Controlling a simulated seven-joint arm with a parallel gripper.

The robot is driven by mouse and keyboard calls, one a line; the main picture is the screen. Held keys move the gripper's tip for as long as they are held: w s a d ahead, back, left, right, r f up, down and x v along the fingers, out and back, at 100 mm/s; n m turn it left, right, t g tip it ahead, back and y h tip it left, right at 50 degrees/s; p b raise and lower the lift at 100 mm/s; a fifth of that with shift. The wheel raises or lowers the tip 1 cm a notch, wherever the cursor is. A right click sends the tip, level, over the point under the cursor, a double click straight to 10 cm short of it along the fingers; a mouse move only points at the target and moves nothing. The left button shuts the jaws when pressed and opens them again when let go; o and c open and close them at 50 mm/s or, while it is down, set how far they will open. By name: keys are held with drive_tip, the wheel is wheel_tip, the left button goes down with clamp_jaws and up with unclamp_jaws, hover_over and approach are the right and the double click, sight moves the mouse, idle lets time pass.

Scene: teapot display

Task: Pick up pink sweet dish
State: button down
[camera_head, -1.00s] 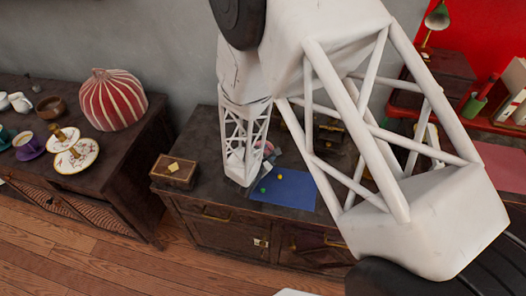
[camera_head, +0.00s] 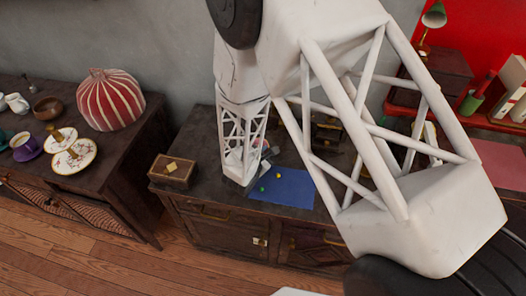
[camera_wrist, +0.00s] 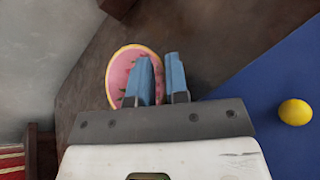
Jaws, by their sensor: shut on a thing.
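The pink sweet dish (camera_wrist: 118,75) shows in the wrist view as an oval pink dish with a yellow rim and small dark marks. My gripper (camera_wrist: 160,60) has two blue fingers, one over the inside of the dish and the other just past its right rim. The fingers are shut on the dish's rim, and one finger hides part of the dish. In the head view, my white arm reaches down to the dark cabinet top and hides most of the dish.
A blue mat (camera_head: 290,192) lies right of my gripper, with a yellow ball (camera_wrist: 295,112) and a green ball (camera_head: 262,190) near its left side. A wooden box (camera_head: 172,171) stands at the cabinet's left end.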

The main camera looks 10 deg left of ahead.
drive_tip(key=shift+r, duration=0.1)
drive_tip(key=shift+r, duration=0.7)
drive_tip(key=shift+s+d+r, duration=0.15)
drive_tip(key=shift+s+r, duration=0.1)
drive_tip(key=shift+r, duration=0.25)
drive_tip(key=shift+s+d+r, duration=0.1)
drive_tip(key=shift+s+r, duration=0.1)
drive_tip(key=shift+r, duration=0.3)
drive_tip(key=s+d, duration=0.2)
drive_tip(key=s, duration=0.2)
drive_tip(key=s+d+r, duration=0.1)
drive_tip(key=s+d, duration=0.1)
drive_tip(key=s, duration=0.2)
drive_tip(key=s+d, duration=0.3)
drive_tip(key=s, duration=0.2)
drive_tip(key=shift+s+r, duration=0.1)
drive_tip(key=shift+r, duration=0.1)
